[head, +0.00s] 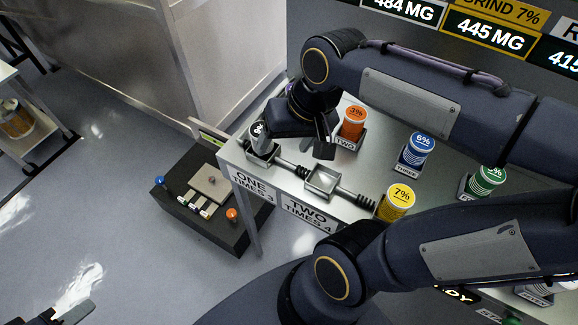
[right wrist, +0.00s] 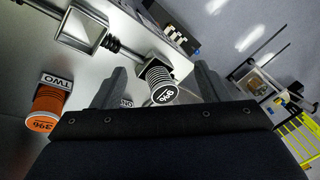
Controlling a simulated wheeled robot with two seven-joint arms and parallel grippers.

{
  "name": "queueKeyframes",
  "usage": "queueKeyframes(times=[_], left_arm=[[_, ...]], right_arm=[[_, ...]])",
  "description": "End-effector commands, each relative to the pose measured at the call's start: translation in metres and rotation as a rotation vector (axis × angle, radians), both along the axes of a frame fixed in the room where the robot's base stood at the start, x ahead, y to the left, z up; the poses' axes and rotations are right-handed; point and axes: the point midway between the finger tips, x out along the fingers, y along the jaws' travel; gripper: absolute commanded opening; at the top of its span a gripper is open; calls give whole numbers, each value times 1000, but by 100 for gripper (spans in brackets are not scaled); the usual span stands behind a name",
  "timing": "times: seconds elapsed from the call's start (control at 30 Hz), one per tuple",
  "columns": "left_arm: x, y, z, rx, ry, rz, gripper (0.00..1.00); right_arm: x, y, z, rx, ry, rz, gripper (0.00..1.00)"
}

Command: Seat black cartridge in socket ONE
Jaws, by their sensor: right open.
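The black cartridge (head: 258,131), with a black-and-white top, stands at socket ONE (head: 264,160), at the left end of the bar in the head view. My right wrist view shows the cartridge (right wrist: 160,84) with its lower end at the square socket frame (right wrist: 146,63); its depth inside cannot be told. My right gripper (head: 294,140) is open, and its fingers (right wrist: 160,88) stand apart on either side of the cartridge, with gaps visible. In the head view it partly hides the cartridge. A piece of my left gripper (head: 74,314) shows at the bottom left.
The empty socket TWO (head: 322,180) is on the same bar. Orange (head: 353,122), blue (head: 416,150), green (head: 487,180) and yellow (head: 397,200) cartridges stand on the metal table (head: 300,222). A dark block with buttons (head: 205,200) sits beyond the table's left edge.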

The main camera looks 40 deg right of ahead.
Motion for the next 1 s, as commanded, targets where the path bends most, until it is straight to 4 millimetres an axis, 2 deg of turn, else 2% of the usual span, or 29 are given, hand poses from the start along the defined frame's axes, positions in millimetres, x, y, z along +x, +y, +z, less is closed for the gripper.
queueKeyframes(times=[0.03,0.1,0.27,0.83,1.0], left_arm=[[0,0,0,0,0,0,36],[0,0,0,0,0,0,36],[0,0,0,0,0,0,36],[0,0,0,0,0,0,36],[0,0,3,0,0,0,36]], right_arm=[[-17,5,-7,18,-63,42,68],[-33,12,-17,36,-142,104,68],[-52,24,-31,55,-259,183,68],[-54,26,-35,55,-281,202,68],[-54,26,-31,55,-281,201,47]])
